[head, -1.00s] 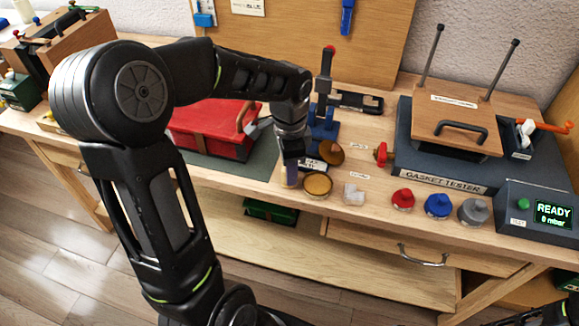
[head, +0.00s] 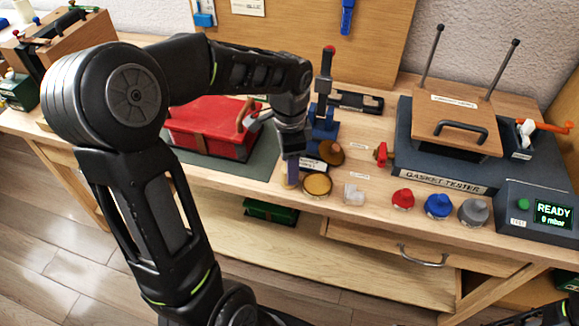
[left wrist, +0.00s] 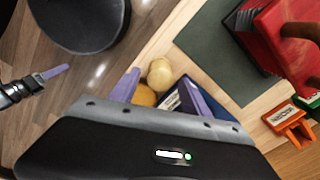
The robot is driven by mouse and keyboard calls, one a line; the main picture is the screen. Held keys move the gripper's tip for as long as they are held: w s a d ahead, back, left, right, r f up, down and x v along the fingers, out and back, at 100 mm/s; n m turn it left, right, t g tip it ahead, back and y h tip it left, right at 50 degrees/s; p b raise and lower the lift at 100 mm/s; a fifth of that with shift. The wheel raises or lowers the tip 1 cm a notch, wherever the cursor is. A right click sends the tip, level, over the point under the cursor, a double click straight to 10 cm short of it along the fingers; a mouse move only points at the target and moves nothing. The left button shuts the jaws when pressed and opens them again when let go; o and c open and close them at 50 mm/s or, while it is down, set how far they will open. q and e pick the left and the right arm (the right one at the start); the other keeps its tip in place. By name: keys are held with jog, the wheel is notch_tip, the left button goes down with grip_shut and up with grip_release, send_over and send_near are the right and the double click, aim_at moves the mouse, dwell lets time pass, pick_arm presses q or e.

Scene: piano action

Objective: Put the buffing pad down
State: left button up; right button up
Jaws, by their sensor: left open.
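The buffing pad appears to be the small cream rounded piece (left wrist: 160,73) in the left wrist view. It is at the bench's front edge, between or just beyond my left fingertips. My left gripper (left wrist: 161,77) is open, one purple finger on each side of the pad; contact cannot be made out. In the head view my left gripper (head: 291,178) points down just left of an open amber tin (head: 317,185), and mostly hides the pad. My right gripper (left wrist: 50,74) shows at the left of the left wrist view, away from the bench; its jaw state is unclear.
A brown round lid (head: 331,152) and a blue press (head: 324,125) stand close behind the tin. A clear piece (head: 353,194) and red, blue and grey knobs (head: 438,206) line the front to the right. A red toolbox (head: 210,135) sits on a green mat to the left.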

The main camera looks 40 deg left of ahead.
pick_arm(q)
notch_tip(320, 180, up, 10)
dwell(0.3)
dwell(0.8)
